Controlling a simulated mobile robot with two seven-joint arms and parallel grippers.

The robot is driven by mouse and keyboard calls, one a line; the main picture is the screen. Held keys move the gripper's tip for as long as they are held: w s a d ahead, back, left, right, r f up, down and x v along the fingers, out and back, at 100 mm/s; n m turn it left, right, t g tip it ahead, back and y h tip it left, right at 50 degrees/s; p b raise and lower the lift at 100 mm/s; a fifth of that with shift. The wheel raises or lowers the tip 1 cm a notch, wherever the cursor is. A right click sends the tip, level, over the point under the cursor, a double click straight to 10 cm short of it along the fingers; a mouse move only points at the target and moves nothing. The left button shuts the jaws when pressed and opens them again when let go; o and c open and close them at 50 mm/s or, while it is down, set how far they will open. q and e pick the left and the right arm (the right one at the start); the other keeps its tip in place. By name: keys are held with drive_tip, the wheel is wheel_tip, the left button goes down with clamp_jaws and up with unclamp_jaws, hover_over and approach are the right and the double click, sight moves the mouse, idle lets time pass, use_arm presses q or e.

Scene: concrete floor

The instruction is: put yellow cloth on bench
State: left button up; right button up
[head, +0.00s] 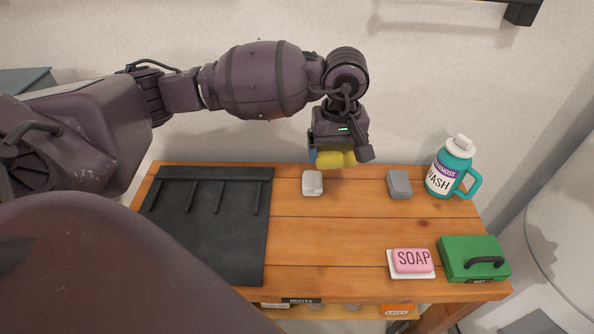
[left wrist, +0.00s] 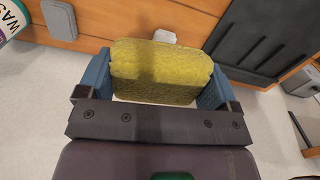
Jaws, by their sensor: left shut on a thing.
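The yellow cloth (head: 342,159) is in my left gripper, above the back edge of the wooden bench (head: 335,232). In the left wrist view the cloth (left wrist: 160,75) looks like a thick, folded, rough-surfaced block. My left gripper (head: 336,157) points down, its blue fingers on either side of the cloth. The gripper (left wrist: 158,88) is shut on the cloth. The cloth appears to be held above the bench top; the exact height cannot be told. Part of the cloth is hidden by the gripper in the head view. My right gripper is not in view.
On the bench are a black ribbed mat (head: 215,245), a small white block (head: 312,182), a grey block (head: 399,184), a teal wash jug (head: 447,165), pink soap (head: 412,261) on a white dish and a green box (head: 466,255). The bench's middle is clear.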

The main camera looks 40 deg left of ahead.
use_arm(q)
drive_tip(key=shift+a+m, duration=0.2)
drive_tip(key=shift+m, duration=0.1)
drive_tip(key=shift+s+d, duration=0.15)
drive_tip(key=shift+d+f+m, duration=0.15)
drive_tip(key=shift+f+m, duration=0.15)
drive_tip(key=shift+f, duration=0.05)
drive_tip(key=b, duration=0.2)
hover_over(326, 219)
wheel_tip(326, 219, down, 13)
drive_tip(key=shift+r, duration=0.1)
drive_tip(key=shift+f, duration=0.45)
wheel_tip(326, 219, down, 6)
drive_tip(key=shift+r+b, duration=0.15)
drive_tip(key=shift+b, duration=0.4)
drive_tip(key=shift+r, duration=0.1)
